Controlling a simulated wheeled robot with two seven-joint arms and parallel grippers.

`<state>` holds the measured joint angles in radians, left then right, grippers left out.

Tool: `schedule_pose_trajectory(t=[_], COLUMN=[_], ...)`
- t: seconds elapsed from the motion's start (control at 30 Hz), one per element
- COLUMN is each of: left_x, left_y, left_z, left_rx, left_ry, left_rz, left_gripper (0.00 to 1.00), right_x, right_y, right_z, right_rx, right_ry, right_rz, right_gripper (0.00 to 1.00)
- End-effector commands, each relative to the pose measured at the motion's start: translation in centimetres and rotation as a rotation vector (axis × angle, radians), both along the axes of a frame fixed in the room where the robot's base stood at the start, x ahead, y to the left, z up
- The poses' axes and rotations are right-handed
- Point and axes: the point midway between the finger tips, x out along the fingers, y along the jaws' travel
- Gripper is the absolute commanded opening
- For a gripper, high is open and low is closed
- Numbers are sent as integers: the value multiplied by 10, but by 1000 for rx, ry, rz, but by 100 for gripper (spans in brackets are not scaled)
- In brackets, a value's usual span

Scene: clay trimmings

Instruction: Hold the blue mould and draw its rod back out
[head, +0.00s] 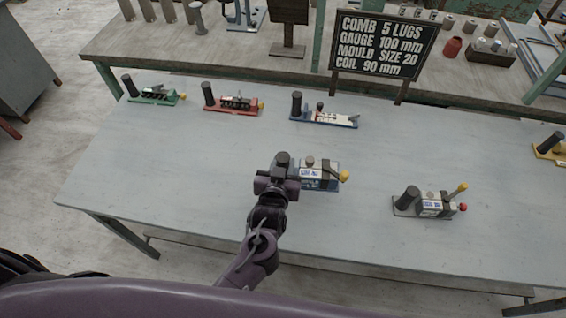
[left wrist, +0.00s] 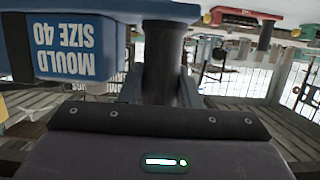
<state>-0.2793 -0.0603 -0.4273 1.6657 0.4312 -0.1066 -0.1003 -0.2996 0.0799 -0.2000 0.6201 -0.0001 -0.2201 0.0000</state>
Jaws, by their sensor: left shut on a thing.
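The blue mould (head: 320,184) lies near the middle of the table, with a grey block and a white label on its blue base. A rod ending in a yellow knob (head: 344,177) sticks out at its right end. My left gripper (head: 283,163) is at its left end, shut on its upright black post. In the left wrist view the post (left wrist: 163,65) stands just beyond my gripper, beside a blue face (left wrist: 75,45) reading "MOULD SIZE 40". My right gripper is not in view.
Behind stand a green mould (head: 155,97), a red one (head: 235,104) and another blue-based one (head: 325,120). A grey mould (head: 425,207) lies to the right, a yellow one (head: 550,150) at the edge. A black sign (head: 383,46) reads "MOULD SIZE 20". The table's left front (head: 150,190) is clear.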

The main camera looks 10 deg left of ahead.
Motion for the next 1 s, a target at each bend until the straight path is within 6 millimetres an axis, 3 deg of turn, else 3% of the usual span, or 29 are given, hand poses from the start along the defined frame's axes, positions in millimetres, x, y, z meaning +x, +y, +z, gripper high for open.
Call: schedule_pose_trajectory(t=[0.7, 1.0], left_x=[1, 1], left_y=[0, 0], left_z=[-40, -42], left_rx=[-4, -4], left_ry=[-5, -5], left_rz=[0, 0], left_gripper=[0, 0], right_x=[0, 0], right_y=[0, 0], right_z=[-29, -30], right_rx=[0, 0], right_ry=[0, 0], right_rz=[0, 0], right_gripper=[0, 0])
